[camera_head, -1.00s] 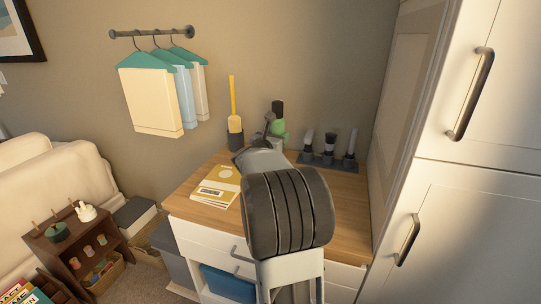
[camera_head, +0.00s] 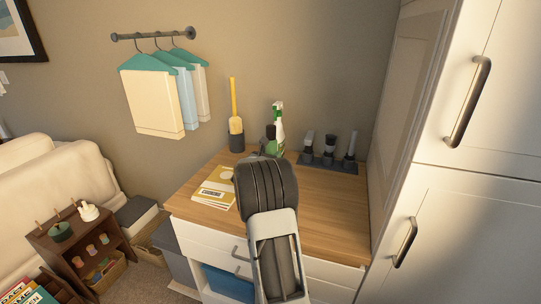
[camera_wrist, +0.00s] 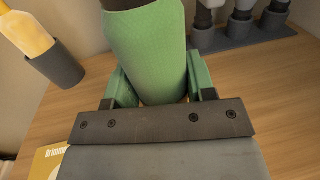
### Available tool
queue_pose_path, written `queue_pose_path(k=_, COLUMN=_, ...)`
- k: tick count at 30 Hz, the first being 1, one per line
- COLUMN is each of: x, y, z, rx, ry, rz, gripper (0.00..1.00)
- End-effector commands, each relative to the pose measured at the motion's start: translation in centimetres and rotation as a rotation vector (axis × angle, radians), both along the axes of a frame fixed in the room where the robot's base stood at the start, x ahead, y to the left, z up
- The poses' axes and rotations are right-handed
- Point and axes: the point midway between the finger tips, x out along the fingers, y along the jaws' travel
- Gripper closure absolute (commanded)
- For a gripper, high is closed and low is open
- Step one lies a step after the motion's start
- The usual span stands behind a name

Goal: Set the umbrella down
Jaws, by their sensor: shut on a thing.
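The umbrella (camera_wrist: 147,50) is a green rolled body with a dark upper end in the wrist view. My gripper (camera_wrist: 160,88) is shut on it, with a finger on each side. In the head view the umbrella's dark top (camera_head: 270,131) shows just beyond my gripper (camera_head: 266,153), over the back of the wooden counter (camera_head: 325,205). It looks about upright. Its lower end is hidden behind my arm, so I cannot tell whether it touches the counter.
A green and white spray bottle (camera_head: 279,117) stands close behind the umbrella. A yellow-handled tool in a dark cup (camera_head: 236,140) is to the left, a dark rack (camera_head: 330,163) to the right. Books (camera_head: 215,188) lie front left. A tall white cabinet (camera_head: 450,210) bounds the right side.

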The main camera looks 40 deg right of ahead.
Motion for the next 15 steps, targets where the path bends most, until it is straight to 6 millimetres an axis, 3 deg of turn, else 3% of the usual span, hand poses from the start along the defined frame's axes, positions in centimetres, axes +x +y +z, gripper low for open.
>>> queue_pose_path(k=13, x=-0.01, y=0.0, z=-0.35, rx=-0.002, ry=-0.002, rz=0.0, gripper=0.86)
queue_pose_path(k=14, x=-0.01, y=0.0, z=-0.39, rx=0.0, ry=-0.001, rz=0.0, gripper=0.49)
queue_pose_path(k=15, x=-0.01, y=0.0, z=-0.3, rx=0.0, ry=0.0, rz=0.0, gripper=0.45)
